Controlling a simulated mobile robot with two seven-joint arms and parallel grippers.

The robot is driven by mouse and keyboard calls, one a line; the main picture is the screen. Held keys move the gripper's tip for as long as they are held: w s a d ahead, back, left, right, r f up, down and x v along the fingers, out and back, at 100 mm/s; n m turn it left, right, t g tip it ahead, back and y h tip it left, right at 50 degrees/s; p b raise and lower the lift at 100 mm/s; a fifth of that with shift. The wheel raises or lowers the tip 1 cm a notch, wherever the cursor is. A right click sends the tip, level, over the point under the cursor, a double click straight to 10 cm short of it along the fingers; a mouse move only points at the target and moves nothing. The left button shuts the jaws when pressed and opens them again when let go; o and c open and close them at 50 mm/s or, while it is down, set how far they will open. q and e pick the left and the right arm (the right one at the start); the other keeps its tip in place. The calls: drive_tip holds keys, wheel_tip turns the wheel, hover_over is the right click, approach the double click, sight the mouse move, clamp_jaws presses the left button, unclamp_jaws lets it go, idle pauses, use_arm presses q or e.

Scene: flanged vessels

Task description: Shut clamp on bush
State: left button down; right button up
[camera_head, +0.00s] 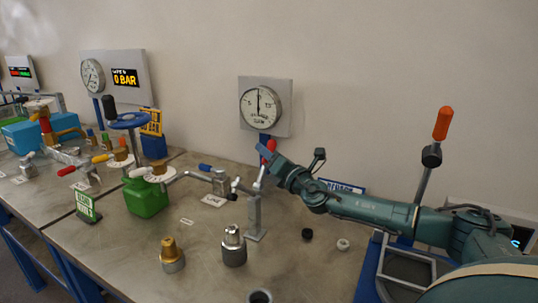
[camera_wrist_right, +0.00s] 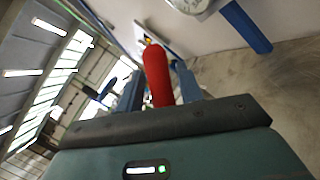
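A red-handled lever (camera_head: 268,150) stands up at the top of a grey metal post and bracket (camera_head: 255,215), which looks like the clamp. My right gripper (camera_head: 264,153) is at this lever, reaching in from the right. In the right wrist view, the red handle (camera_wrist_right: 158,76) lies between my two fingers and fills the gap, so they look shut on it. The bush cannot be picked out for certain; a steel stepped fitting (camera_head: 233,246) and a brass-topped one (camera_head: 171,256) stand on the bench in front. My left gripper is not in view.
A dial gauge (camera_head: 261,107) hangs on the wall behind. A black cap (camera_head: 307,234) and a pale ring (camera_head: 343,244) lie on the bench.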

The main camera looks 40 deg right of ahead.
drive_tip(key=shift+o, duration=0.8)
drive_tip(key=shift+s+f, duration=0.1)
drive_tip(key=shift+s, duration=0.1)
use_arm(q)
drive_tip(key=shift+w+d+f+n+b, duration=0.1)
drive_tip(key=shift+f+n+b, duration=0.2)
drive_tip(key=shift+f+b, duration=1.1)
use_arm(e)
drive_tip(key=s+f, duration=0.2)
drive_tip(key=s, duration=1)
drive_tip(key=shift+s+b, duration=0.25)
drive_tip(key=shift+b, duration=0.1)
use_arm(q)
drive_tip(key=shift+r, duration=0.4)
use_arm(e)
drive_tip(key=shift+c, duration=0.5)
